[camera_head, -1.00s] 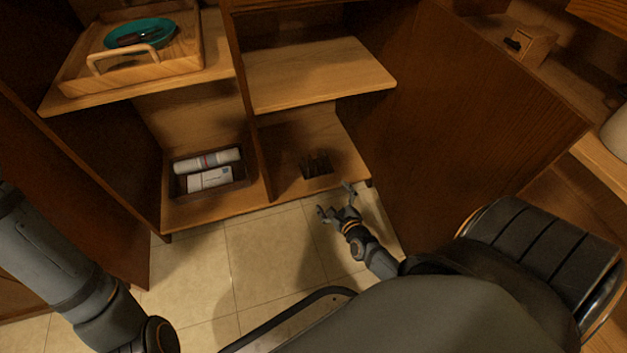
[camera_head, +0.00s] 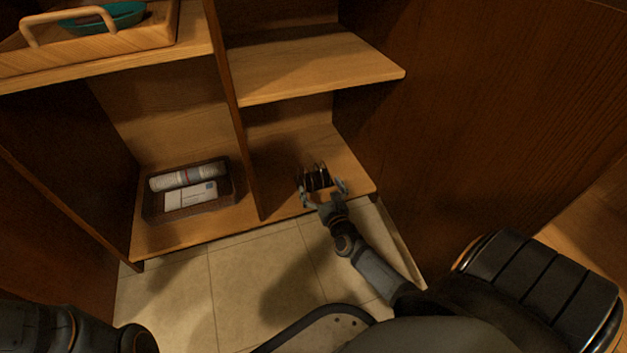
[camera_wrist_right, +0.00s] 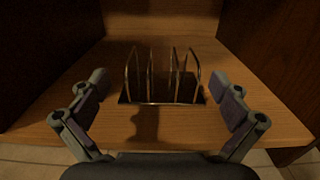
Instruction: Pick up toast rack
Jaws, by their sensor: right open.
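The toast rack (camera_head: 315,177) is a small dark metal rack with upright wire dividers. It stands on the bottom shelf of the right cabinet compartment, near the front edge. In the right wrist view the rack (camera_wrist_right: 162,82) stands upright, centred ahead between the fingers. My right gripper (camera_head: 322,190) is open at the shelf's front edge, its fingers on either side of the rack's near end. In the wrist view the open fingers of the gripper (camera_wrist_right: 160,108) are apart from the rack, with a gap on both sides. My left gripper is out of view; only part of that arm shows at lower left.
A dark basket (camera_head: 150,212) with a rolled item (camera_head: 188,179) and a white packet (camera_head: 190,196) sits in the left compartment, behind a divider (camera_head: 240,130). A shelf (camera_head: 315,70) overhangs the rack. A wooden tray (camera_head: 100,52) with a teal dish (camera_head: 110,14) is upper left.

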